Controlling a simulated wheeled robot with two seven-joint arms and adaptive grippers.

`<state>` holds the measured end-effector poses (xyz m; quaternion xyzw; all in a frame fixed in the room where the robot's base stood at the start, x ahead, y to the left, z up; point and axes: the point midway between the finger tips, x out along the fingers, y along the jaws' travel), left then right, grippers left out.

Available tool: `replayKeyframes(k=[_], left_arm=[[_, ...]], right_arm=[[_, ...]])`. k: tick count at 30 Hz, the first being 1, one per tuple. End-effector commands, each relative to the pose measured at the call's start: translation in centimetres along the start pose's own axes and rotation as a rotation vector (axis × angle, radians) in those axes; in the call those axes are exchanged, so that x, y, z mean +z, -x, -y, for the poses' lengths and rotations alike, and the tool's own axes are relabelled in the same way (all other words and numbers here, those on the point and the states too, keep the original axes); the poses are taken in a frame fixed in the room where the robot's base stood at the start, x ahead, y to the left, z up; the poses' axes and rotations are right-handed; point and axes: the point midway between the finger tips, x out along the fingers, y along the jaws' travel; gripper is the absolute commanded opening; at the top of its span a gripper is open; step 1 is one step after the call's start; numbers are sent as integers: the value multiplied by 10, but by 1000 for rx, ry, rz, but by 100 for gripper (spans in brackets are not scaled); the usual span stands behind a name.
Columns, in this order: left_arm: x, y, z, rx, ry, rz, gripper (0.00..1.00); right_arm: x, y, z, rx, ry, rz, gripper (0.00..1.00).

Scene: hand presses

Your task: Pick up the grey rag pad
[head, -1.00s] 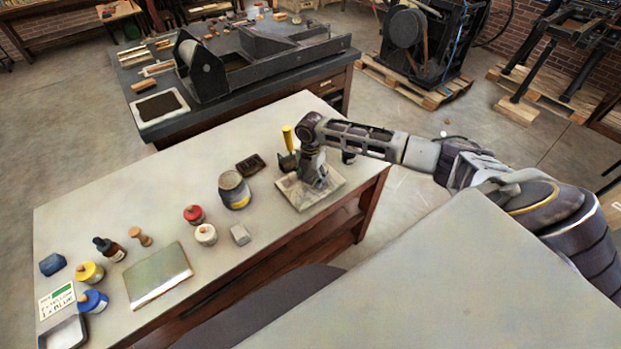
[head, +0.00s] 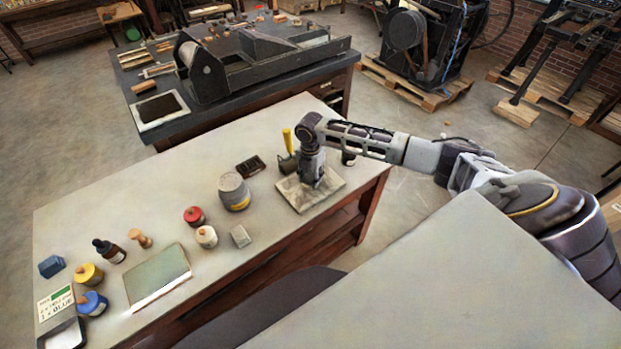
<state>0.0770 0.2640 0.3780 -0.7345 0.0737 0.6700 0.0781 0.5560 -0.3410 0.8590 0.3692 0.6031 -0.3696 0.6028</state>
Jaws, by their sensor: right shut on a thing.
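My right gripper (head: 313,182) points down over a flat, mottled grey square slab (head: 293,197) near the right end of the light worktable. Its fingers are shut on the grey rag pad, low at the middle of the slab. The fingers hide most of the pad, and I cannot tell whether it touches the slab. My left gripper is not in view.
A yellow-handled tool (head: 287,142) stands close behind the right gripper. The worktable (head: 110,210) has bare room between.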

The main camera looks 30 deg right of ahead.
Motion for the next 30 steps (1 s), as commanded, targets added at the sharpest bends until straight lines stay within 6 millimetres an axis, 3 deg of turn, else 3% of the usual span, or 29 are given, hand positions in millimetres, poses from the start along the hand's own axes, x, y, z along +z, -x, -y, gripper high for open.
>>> replayKeyframes(k=[18,30], left_arm=[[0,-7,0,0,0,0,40],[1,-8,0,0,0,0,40]], right_arm=[[0,78,-1,3,0,1,15],[0,96,0,1,0,0,15]])
